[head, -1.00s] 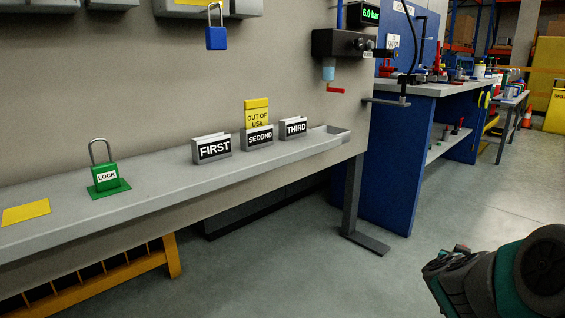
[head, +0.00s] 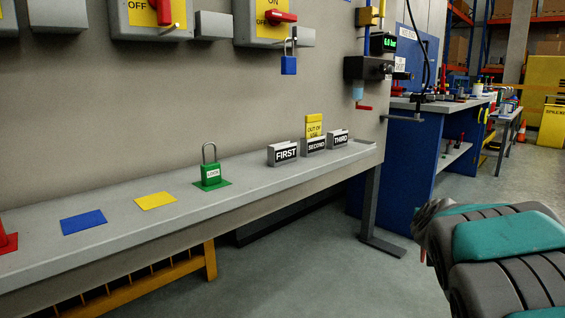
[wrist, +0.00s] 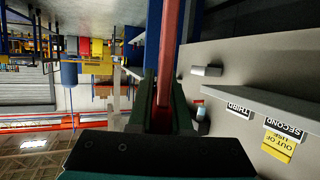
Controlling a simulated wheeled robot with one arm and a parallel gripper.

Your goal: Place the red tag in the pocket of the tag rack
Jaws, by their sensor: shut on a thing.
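In the wrist view my gripper (wrist: 163,100) is shut on a long red piece (wrist: 170,45), seen nearly edge-on, which I take for the red tag. Any print on it is hidden. The tag rack shows as grey holders on the shelf in the head view, labelled FIRST (head: 285,154), SECOND (head: 314,146) and THIRD (head: 339,140). A yellow OUT OF USE tag (head: 313,124) stands in SECOND. No tag shows in FIRST or THIRD. The wrist view shows THIRD (wrist: 239,108) and SECOND (wrist: 283,128) upside down, apart from the gripper.
The grey shelf (head: 110,258) also bears a green padlock (head: 211,173), a yellow mat (head: 155,200) and a blue mat (head: 83,221). A blue padlock (head: 288,65) hangs above. A blue workbench (head: 402,160) stands beyond the shelf's end. The floor in front is clear.

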